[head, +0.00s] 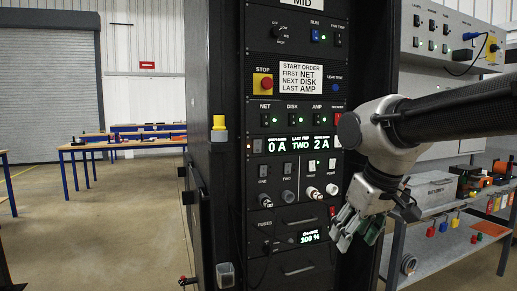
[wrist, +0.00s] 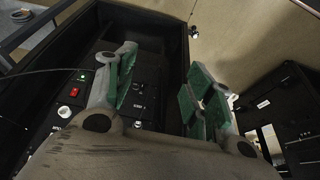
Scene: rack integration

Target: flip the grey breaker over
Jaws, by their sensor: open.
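The rack (head: 290,215) stands upright in the middle of the head view, its black front full of switches. Two small grey switches sit under the readouts, one marked ONE (head: 263,170) and one marked TWO (head: 287,170). I cannot tell for sure which part is the grey breaker. A red switch (head: 338,119) sits under a small label at the panel's right edge, partly hidden by my arm. My gripper (head: 356,226) is open and empty, in front of the rack's lower right. In the wrist view its green-padded fingers (wrist: 165,88) are spread apart.
A red stop button (head: 265,82) is higher on the rack. A shelf unit (head: 450,215) with padlocks and tools stands at the right. The floor (head: 110,220) at the left is clear.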

